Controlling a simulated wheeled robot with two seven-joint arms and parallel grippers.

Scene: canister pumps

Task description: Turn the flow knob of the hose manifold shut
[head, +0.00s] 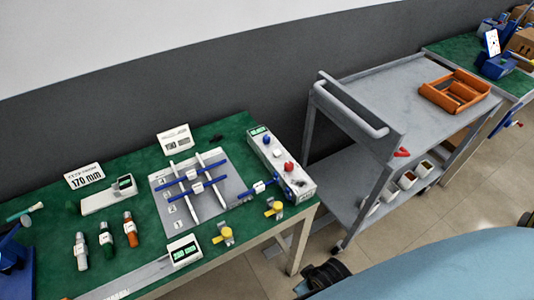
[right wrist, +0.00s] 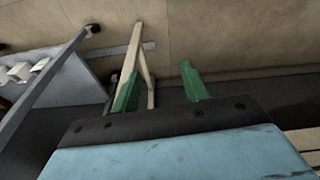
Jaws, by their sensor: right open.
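A long grey box (head: 281,166) with a lit green display and blue, white and red knobs stands at the right end of the green table. It may be the hose manifold; I cannot tell for sure. A grey board (head: 157,184) with crossing white and blue bars lies left of it. Two yellow fittings (head: 274,208) sit near the front edge. My right gripper (right wrist: 160,82) is open with nothing between its green fingers. It is over the floor, apart from the table. In the head view my pale blue right arm fills the lower right. My left gripper is not in view.
A grey cart (head: 365,85) with an orange tray (head: 455,92) stands right of the green table (head: 130,165). Several small metal cylinders (head: 105,240), a display device (head: 184,250) and a "170 mm" sign (head: 85,176) are on the table. Floor (head: 400,215) shows between cart and my arm.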

